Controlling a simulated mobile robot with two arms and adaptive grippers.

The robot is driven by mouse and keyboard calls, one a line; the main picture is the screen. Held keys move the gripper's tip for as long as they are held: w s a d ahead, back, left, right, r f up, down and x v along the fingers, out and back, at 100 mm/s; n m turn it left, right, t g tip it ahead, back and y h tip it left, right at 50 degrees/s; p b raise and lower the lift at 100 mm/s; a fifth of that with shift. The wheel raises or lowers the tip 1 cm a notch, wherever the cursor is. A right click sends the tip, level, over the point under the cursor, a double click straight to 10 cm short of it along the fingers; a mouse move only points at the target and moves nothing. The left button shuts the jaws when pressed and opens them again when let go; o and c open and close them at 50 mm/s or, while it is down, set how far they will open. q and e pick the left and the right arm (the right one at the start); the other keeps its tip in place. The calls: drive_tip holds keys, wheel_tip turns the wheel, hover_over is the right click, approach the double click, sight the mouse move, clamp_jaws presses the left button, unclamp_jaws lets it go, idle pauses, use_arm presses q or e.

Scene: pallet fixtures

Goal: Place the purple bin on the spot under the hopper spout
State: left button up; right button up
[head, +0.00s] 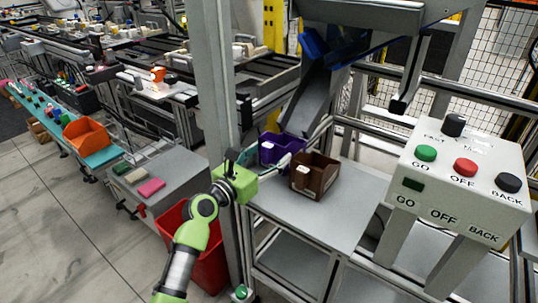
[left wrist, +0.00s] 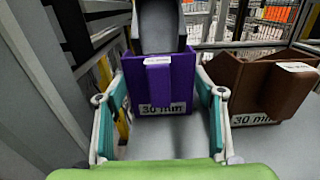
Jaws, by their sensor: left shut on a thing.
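The purple bin (head: 270,152) stands upright on the grey table, beneath the lower end of the grey hopper spout (head: 309,98). My left gripper (head: 262,160) is shut on the purple bin, with one finger at each side. In the left wrist view the purple bin (left wrist: 178,88) faces me with a "30 mm" label, between the two teal-lined fingers. The spout (left wrist: 158,28) comes down just behind or over its rim there. The marked spot under the bin is hidden. My right gripper is not in view.
A brown bin (head: 322,178) stands close to the right of the purple bin on the table (head: 300,218). A button box (head: 455,190) is at the right. A frame post (head: 214,80) rises left of the table, and a red bin (head: 207,262) is below.

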use_arm(q)
drive_tip(key=o, duration=1)
drive_tip(key=shift+f, duration=0.1)
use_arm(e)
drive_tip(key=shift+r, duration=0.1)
use_arm(q)
drive_tip(key=shift+s+a, duration=0.1)
drive_tip(key=shift+s, duration=0.05)
drive_tip(key=p+v, duration=0.2)
drive_tip(key=v, duration=0.9)
drive_tip(key=shift+s+a, duration=0.2)
drive_tip(key=shift+s, duration=0.1)
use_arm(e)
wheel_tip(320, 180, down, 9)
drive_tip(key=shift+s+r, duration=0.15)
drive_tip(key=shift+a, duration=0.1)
